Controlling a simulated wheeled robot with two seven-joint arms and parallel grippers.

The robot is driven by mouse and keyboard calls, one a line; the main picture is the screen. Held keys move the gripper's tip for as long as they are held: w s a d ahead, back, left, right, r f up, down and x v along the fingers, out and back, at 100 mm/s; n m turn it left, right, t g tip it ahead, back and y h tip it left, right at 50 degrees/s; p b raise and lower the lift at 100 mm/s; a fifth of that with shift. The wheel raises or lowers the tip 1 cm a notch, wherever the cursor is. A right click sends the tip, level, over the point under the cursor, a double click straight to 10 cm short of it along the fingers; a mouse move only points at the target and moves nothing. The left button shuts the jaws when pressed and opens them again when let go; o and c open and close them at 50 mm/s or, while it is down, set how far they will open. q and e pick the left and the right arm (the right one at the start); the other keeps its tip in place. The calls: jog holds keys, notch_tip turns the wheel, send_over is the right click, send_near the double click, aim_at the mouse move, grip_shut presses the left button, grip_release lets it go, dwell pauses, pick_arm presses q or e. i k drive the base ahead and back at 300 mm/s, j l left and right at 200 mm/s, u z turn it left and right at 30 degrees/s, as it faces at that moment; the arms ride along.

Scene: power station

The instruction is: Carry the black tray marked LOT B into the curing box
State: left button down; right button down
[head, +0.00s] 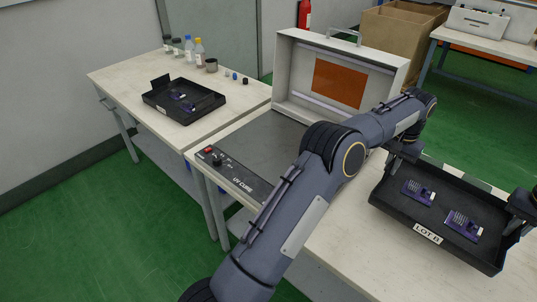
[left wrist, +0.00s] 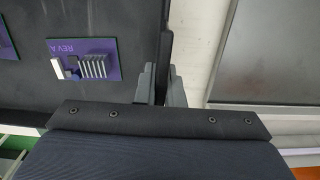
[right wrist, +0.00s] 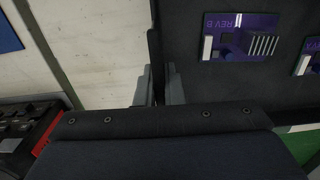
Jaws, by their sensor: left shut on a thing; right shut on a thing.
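The black tray marked LOT B (head: 395,207) is at the right of the head view, over the pale table. Two purple circuit boards (head: 418,192) (head: 464,225) lie in it. My left gripper (head: 402,154) is shut on its left wall; the wall shows between the fingers (left wrist: 161,84) in the left wrist view. My right gripper (head: 522,203) is shut on the opposite wall, also seen in the right wrist view (right wrist: 160,84). I cannot tell whether the tray touches the table. The UV curing box (head: 265,142) stands left of it, lid (head: 293,75) raised; my left arm hides part of it.
A second black tray (head: 160,106) with boards sits on the left table (head: 120,80), with bottles (head: 199,50) and small items behind it. The curing box's front panel has a red switch (head: 208,150). Cardboard boxes (head: 400,35) and another bench stand behind.

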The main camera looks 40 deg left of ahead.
aim_at(290, 150)
jog(key=k+j, duration=0.1)
jog(key=j, duration=0.55)
jog(key=k+j, duration=0.1)
jog(key=j, duration=1.6)
jog(key=u, duration=0.05)
